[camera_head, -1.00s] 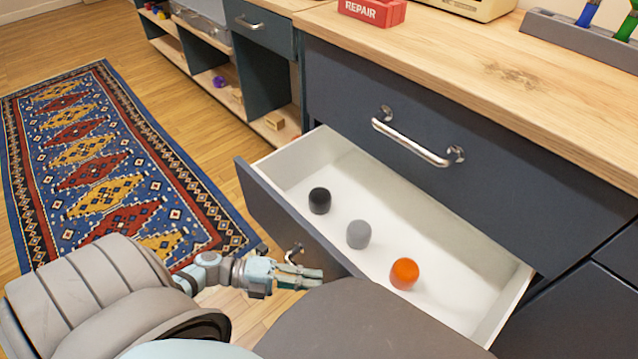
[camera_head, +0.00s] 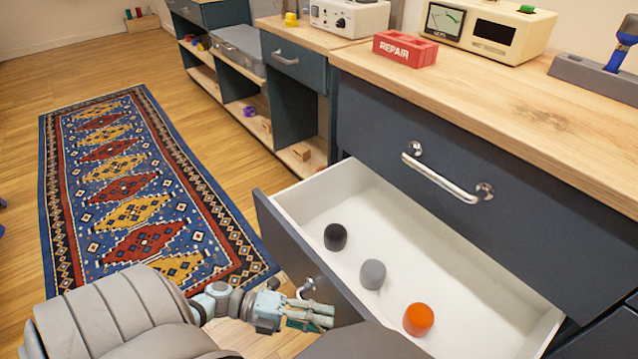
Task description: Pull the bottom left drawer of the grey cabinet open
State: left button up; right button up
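The grey cabinet (camera_head: 372,112) stands at the right with its bottom left drawer (camera_head: 464,282) pulled well out. The drawer's white inside holds a black knob-like piece (camera_head: 335,237), a grey one (camera_head: 373,274) and an orange one (camera_head: 418,319). The drawer's metal handle (camera_head: 309,287) shows in part on its front face. My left gripper (camera_head: 318,316) is beside the drawer front, close to the handle. Its fingers look close together, but whether they grip the handle cannot be told. The upper drawer, with its bar handle (camera_head: 446,178), is shut. My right gripper is out of view.
A red REPAIR box (camera_head: 405,49) and a cream meter device (camera_head: 487,28) stand on the wooden worktop (camera_head: 520,120). A teal shelf unit (camera_head: 299,72) stands farther back. A patterned rug (camera_head: 127,190) lies on the open floor at left.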

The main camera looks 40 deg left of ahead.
pick_arm(q)
jog(key=v, duration=1.2)
